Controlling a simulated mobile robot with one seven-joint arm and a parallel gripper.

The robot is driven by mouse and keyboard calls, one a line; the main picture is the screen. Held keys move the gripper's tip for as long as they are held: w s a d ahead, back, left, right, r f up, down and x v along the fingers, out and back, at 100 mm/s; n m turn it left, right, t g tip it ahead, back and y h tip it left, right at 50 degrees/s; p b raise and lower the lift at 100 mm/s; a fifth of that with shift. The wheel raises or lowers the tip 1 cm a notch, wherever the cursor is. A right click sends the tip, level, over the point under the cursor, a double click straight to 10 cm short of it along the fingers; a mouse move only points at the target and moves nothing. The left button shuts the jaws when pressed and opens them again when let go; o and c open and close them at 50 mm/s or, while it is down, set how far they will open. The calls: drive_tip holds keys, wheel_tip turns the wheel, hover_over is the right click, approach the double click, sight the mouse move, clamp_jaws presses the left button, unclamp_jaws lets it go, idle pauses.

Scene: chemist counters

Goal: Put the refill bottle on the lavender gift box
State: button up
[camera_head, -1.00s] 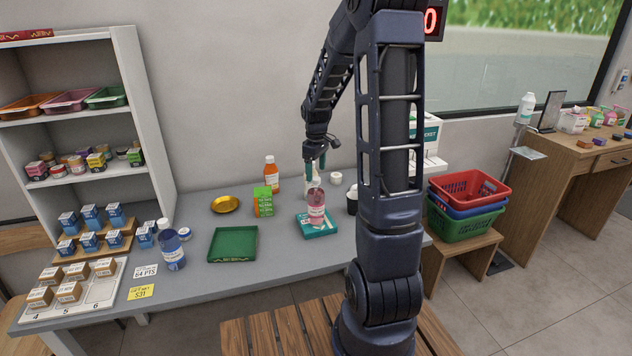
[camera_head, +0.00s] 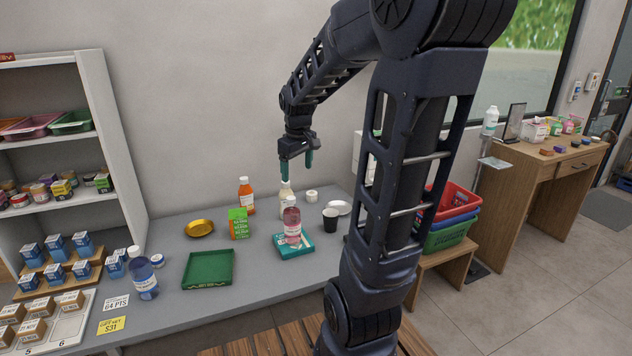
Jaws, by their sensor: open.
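A pink bottle with a pale label (camera_head: 292,226), which looks like the refill bottle, stands upright on a flat teal box (camera_head: 304,246). The box seems to be the gift box; it looks teal rather than lavender, and its print is too small to read. My gripper (camera_head: 297,168) is open and empty, pointing down above the pink bottle and a cream bottle (camera_head: 284,203) behind it. It is apart from both. The pink bottle partly hides the cream bottle.
A dark cup (camera_head: 330,220) and white jar (camera_head: 312,196) stand right of the bottles.

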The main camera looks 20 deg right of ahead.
drive_tip(key=s+r+m+t, duration=0.2)
drive_tip(key=s+m, duration=0.3)
drive_tip(key=s, duration=1.1)
drive_tip(key=shift+s+a+r+t, duration=0.3)
drive_tip(key=shift+s+a+r, duration=0.1)
drive_tip(key=shift+r, duration=0.15)
